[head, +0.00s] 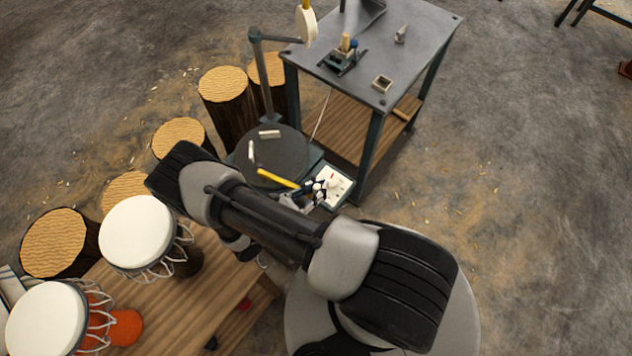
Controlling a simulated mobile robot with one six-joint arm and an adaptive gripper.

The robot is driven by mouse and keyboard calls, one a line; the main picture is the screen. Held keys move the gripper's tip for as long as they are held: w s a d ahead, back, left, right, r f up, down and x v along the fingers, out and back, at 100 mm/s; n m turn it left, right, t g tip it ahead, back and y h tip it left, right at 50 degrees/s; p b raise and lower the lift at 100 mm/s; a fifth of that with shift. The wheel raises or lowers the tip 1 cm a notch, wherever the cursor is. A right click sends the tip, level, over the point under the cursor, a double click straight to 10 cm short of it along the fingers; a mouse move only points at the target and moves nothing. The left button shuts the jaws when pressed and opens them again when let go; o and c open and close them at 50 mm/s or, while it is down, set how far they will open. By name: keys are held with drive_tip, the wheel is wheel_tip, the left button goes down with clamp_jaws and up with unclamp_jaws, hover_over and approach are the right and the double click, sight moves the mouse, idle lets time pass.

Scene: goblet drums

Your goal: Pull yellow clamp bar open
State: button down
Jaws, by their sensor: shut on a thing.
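The yellow clamp bar (277,179) lies slantwise over the front edge of a dark round plate (282,152) on a low stand. My gripper (304,189) is at the bar's right end, beyond my arm, and is shut on it. The fingers are small and partly hidden, so the exact grip is hard to make out. Two small pale blocks (269,134) rest on the plate. A post with an arm stands behind it.
A white panel with knobs (336,184) sits just right of the bar. A metal table (420,50) with small tools stands behind. Log stumps (179,137) are at the left.

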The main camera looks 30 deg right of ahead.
drive_tip(key=shift+s+a, duration=0.45)
drive_tip(key=shift+a, duration=0.25)
drive_tip(key=c, duration=1.5)
unclamp_jaws()
drive_tip(key=shift+s, duration=0.1)
drive_tip(key=v, duration=1.2)
